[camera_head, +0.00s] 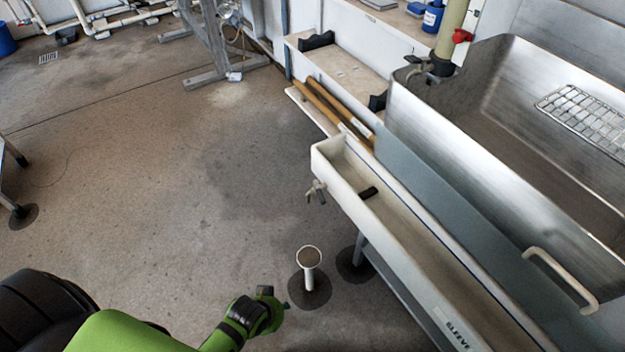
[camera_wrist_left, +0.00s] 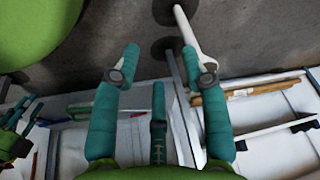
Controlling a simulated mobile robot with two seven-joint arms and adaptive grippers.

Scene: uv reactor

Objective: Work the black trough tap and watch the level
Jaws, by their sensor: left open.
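The long white trough (camera_head: 330,160) runs along the front of the steel sink. The trough looks empty of water, with a small black block (camera_head: 368,193) inside. My left gripper (camera_head: 270,299) is low, left of and below the tap, apart from it. In the left wrist view its teal fingers (camera_wrist_left: 158,72) are spread and empty. Teal fingers at that view's left edge look like my right gripper (camera_wrist_left: 22,112); their opening is unclear.
A white standpipe with an open top (camera_head: 309,258) rises from the floor below the tap, close to my left gripper. A steel sink (camera_head: 480,115) stands behind the trough. A red-handled valve (camera_head: 461,36) is above it. Open concrete floor (camera_head: 170,170) lies to the left.

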